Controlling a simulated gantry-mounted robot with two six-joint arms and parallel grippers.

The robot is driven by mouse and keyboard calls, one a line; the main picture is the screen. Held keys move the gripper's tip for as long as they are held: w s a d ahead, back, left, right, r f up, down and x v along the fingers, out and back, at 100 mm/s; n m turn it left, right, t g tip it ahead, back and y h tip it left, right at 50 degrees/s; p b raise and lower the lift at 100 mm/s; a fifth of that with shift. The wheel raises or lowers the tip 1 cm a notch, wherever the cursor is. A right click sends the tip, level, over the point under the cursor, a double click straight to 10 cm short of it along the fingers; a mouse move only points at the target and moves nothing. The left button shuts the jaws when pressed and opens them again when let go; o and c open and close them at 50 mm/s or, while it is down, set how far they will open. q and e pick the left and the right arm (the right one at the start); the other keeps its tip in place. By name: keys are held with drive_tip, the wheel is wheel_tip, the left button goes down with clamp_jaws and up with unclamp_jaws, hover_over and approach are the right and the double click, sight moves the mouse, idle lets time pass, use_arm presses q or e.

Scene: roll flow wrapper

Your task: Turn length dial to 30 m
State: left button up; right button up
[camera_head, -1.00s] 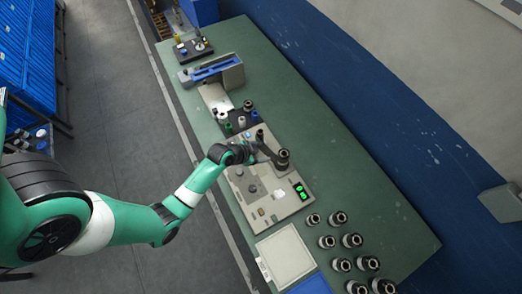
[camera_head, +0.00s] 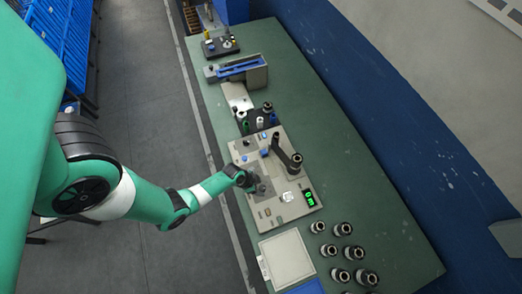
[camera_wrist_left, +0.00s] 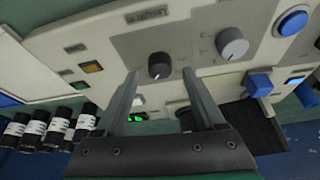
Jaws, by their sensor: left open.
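My left gripper (camera_head: 252,186) is over the control panel (camera_head: 268,212) of the wrapper. In the left wrist view its two fingers (camera_wrist_left: 159,76) are open and empty, pointing at the panel. A dark round dial (camera_wrist_left: 160,65) with a white mark shows between the fingertips; I cannot tell whether they touch it. Faint lettering above it seems to read "Length". A grey dial (camera_wrist_left: 232,43) sits to its right. The green display (camera_head: 310,198) seems to read 0 m. In the head view the gripper partly hides the dials. My right gripper is in neither view.
A dark crank arm with a post (camera_head: 295,161) stands at the panel's right. Blue buttons (camera_wrist_left: 292,23) are on the panel. The right side of the green table (camera_head: 365,180) is clear.

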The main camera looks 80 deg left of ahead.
sight(262, 188)
use_arm(q)
drive_tip(key=shift+b+x, duration=0.3)
drive_tip(key=shift+x, duration=0.9)
clamp_jaws()
